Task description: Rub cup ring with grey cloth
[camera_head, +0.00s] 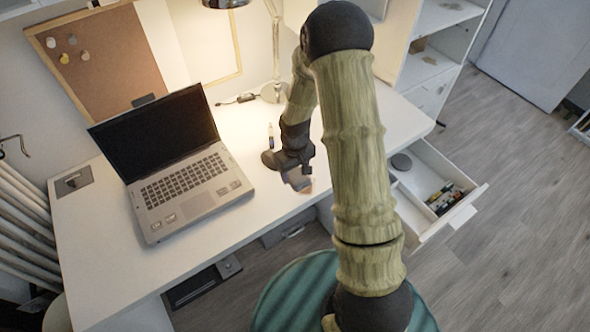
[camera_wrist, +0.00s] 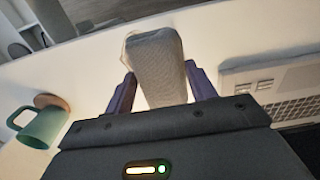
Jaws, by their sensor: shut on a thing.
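My gripper (camera_wrist: 160,72) is shut on the grey cloth (camera_wrist: 157,50), a pale grey folded piece standing out between its two purple fingers in the wrist view. In the head view my gripper (camera_head: 301,180) is low over the front part of the desk, right of the laptop; whether the cloth touches the desk top is unclear. A green cup (camera_wrist: 42,127) with a handle and a round brown end shows at the left of the wrist view, apart from the gripper. I cannot make out a cup ring on the desk in either view.
An open laptop (camera_head: 190,190) stands on the white desk (camera_head: 95,260), left of my gripper. A lamp base (camera_head: 273,93) is behind. An open drawer (camera_head: 420,185) with small items juts out at the right. Bare desk lies in front of the laptop.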

